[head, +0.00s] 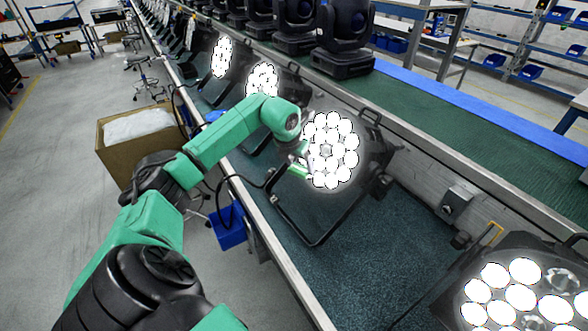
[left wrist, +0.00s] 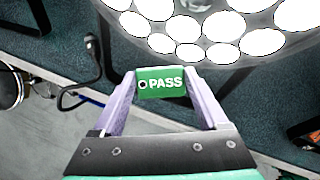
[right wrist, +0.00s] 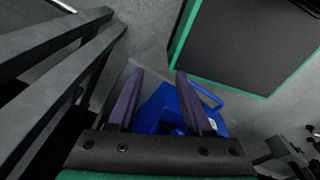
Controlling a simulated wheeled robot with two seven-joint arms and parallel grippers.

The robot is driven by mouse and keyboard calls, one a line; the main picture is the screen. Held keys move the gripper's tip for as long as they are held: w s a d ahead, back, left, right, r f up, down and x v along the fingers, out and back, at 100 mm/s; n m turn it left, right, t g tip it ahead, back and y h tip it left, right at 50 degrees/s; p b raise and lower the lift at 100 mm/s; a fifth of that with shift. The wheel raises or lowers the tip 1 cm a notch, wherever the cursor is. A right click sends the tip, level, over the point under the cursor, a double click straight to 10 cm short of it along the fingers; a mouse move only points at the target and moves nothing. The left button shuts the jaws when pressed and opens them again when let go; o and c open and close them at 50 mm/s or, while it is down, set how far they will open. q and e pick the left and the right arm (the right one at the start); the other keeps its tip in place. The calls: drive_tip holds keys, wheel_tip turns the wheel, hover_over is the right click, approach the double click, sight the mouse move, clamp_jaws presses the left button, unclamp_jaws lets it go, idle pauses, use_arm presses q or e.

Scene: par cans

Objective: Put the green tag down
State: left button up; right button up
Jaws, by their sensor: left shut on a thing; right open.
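The green tag (left wrist: 166,82), marked PASS, is in the left wrist view between the two purple fingers of my left gripper (left wrist: 166,88). The gripper is shut on it. In the head view the tag (head: 298,170) shows as a small green piece at my left gripper (head: 302,160), just in front of the lit par can (head: 332,150). In the left wrist view the lit lamp face (left wrist: 205,30) is beyond the tag. I cannot tell whether the tag touches the par can or its stand. My right gripper (right wrist: 154,92) is open and empty in the right wrist view.
The green bench (head: 390,240) carries a row of par cans and black moving-head lights (head: 343,35). Another lit par can (head: 525,295) is at lower right. A cardboard box (head: 135,140) and a blue bin (head: 228,225) stand left of the bench. A cable (left wrist: 92,60) hangs near my left gripper.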

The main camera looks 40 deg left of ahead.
use_arm(q)
drive_tip(key=b, duration=0.7)
hover_over(302, 210)
drive_tip(key=s, duration=0.2)
wheel_tip(302, 210, down, 10)
wheel_tip(302, 210, down, 8)
drive_tip(key=b, duration=0.5)
drive_tip(key=shift+w+d+r, duration=0.1)
drive_tip(key=shift+w+d, duration=0.05)
drive_tip(key=shift+f, duration=0.25)
drive_tip(key=shift+w+r, duration=0.1)
drive_tip(key=shift+r, duration=0.05)
drive_tip(key=o, duration=1.2)
drive_tip(key=shift+o, duration=0.2)
drive_tip(key=shift+r, duration=0.1)
drive_tip(key=v, duration=1.2)
use_arm(e)
wheel_tip(302, 210, down, 14)
drive_tip(key=d, duration=0.1)
drive_tip(key=shift+s+d+f, duration=0.15)
drive_tip(key=shift+s+d, duration=0.2)
